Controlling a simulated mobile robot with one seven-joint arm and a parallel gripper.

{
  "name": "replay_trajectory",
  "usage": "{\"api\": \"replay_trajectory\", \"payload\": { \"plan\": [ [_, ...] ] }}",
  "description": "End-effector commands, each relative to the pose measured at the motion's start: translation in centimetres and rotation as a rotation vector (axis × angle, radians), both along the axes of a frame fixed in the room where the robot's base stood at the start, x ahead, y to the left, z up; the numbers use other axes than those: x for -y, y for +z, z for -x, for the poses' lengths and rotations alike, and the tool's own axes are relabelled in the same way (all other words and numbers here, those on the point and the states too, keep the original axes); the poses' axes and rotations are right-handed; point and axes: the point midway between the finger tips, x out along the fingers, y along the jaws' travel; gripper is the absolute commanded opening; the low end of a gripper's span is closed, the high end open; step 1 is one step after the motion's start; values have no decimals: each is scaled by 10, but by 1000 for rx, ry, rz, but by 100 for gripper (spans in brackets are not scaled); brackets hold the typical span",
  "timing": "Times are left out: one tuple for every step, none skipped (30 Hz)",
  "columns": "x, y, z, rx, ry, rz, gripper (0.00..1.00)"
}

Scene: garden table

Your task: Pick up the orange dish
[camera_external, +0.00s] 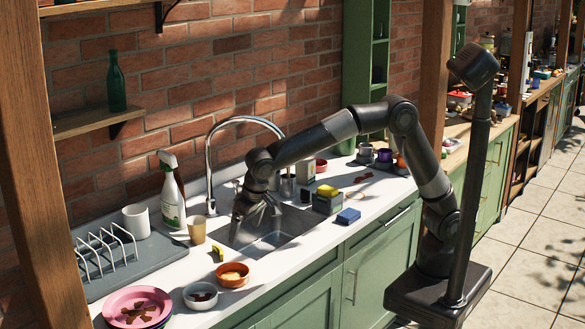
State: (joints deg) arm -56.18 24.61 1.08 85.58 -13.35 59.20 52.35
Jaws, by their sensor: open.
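The orange dish (232,279) is a small round bowl on the white counter, in front of the sink's near left corner. Something pale orange-yellow shows inside it. My gripper (252,232) points down over the sink (272,243), behind the dish and a little to its right in the picture. It is open, apart from the dish, and I see nothing held in it. The gap between its fingers is dark and hard to make out.
A grey-white bowl (201,297) and a pink plate (138,307) with brown scraps stand left of the dish. A yellow sponge (219,253), a tan cup (197,231) and a spray bottle (171,195) are behind it. The faucet (209,165) arches beside my arm.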

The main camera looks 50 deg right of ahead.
Motion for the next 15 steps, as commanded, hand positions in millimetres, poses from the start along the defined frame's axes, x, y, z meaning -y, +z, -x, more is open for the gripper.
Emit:
{"api": "replay_trajectory", "payload": {
  "plan": [
    [-17, -9, 8, -2, 8, 5, 100],
    [-24, -13, 12, -2, 9, 6, 100],
    [-32, -17, 15, -2, 10, 8, 100],
    [-37, -19, 18, -1, 11, 9, 100],
    [-40, -22, 20, -2, 11, 10, 100],
    [-44, -24, 22, -2, 11, 10, 100],
    [-46, -26, 22, -1, 11, 10, 100],
    [-47, -29, 22, -1, 11, 10, 100],
    [-48, -34, 21, -2, 11, 11, 100],
    [-48, -38, 20, -3, 10, 12, 100],
    [-48, -43, 19, -3, 9, 13, 100],
    [-48, -50, 17, -3, 9, 13, 100],
    [-48, -54, 15, -3, 9, 12, 100],
    [-48, -59, 14, -3, 9, 13, 100],
    [-49, -65, 12, -3, 9, 12, 100]
  ]
}}
